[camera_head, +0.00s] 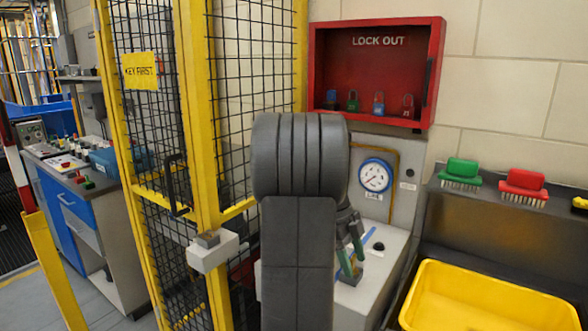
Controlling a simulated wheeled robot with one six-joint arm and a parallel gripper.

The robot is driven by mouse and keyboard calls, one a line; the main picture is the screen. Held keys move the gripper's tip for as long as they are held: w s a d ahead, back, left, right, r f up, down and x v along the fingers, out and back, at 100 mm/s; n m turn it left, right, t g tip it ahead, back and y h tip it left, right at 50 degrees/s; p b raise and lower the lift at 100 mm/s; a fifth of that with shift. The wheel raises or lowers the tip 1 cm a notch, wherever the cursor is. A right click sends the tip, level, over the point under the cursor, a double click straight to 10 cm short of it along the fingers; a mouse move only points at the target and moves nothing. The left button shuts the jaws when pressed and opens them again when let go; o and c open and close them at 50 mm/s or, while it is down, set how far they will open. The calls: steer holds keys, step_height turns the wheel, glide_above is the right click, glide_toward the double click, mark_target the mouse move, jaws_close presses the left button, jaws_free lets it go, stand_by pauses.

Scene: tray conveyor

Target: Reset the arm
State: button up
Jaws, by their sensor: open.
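My arm stands upright in the middle of the camera_head view, a thick dark grey link with a rounded top. My gripper (352,262) shows only in part, just right of this link, pointing down with its fingers apart above a grey-white cabinet top (376,270). Green and blue show at its fingers, and I cannot tell whether these colours are part of it. I see nothing clearly held. The rest of the wrist is hidden behind my arm.
A yellow mesh fence (207,130) stands close left of my arm. Behind are a red lockout box (436,75) with several padlocks and a round gauge (375,176). At right are a green brush (461,172), a red brush (523,186) and a yellow bin (480,275).

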steer(key=shift+n, duration=0.4)
steer(key=shift+w, duration=0.1)
